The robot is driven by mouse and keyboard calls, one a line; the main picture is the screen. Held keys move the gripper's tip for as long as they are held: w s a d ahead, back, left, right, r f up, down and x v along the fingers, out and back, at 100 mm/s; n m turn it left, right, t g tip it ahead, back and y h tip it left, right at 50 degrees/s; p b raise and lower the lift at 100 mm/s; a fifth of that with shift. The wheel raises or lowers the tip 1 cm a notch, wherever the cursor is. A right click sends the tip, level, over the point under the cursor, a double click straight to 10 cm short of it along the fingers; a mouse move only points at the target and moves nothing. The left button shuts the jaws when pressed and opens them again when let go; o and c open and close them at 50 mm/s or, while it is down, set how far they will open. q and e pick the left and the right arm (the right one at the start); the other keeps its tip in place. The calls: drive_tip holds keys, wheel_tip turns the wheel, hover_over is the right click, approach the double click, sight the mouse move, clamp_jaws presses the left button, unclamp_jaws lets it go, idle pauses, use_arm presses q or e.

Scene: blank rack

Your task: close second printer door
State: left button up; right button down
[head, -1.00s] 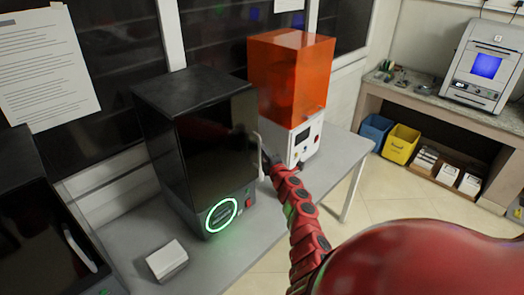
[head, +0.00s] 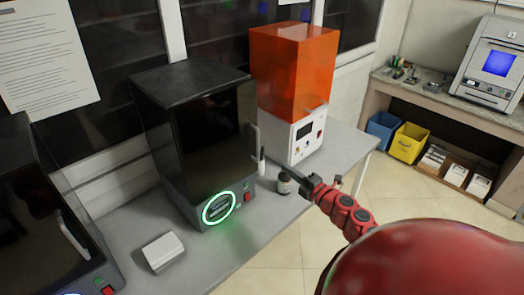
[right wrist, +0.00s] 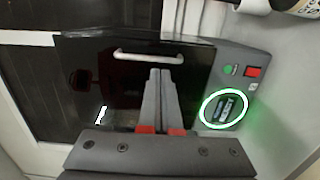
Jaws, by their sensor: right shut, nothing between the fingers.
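The middle black printer (head: 195,85) stands on the grey table, with a glowing green ring on its lower front. Its dark door (head: 205,140) looks flush with the front, though a small gap could not be told from here. The pale door handle (head: 256,138) is at the door's right edge. It also shows in the right wrist view (right wrist: 148,57), near the top of the glossy door (right wrist: 120,85). My right gripper (head: 274,162) is shut and empty, just right of the handle and apart from it. In the wrist view its fingers (right wrist: 160,75) point toward the door. My left gripper is out of view.
A small dark jar (head: 285,184) and a white bottle (head: 262,160) stand near my right gripper. An orange-topped printer (head: 290,75) stands behind. Another black printer (head: 40,200) is at left, with a white box (head: 162,252) between the two black printers.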

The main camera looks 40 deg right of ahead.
drive_tip(key=w+p, duration=0.4)
drive_tip(key=w, duration=1)
drive_tip(key=shift+a, duration=0.1)
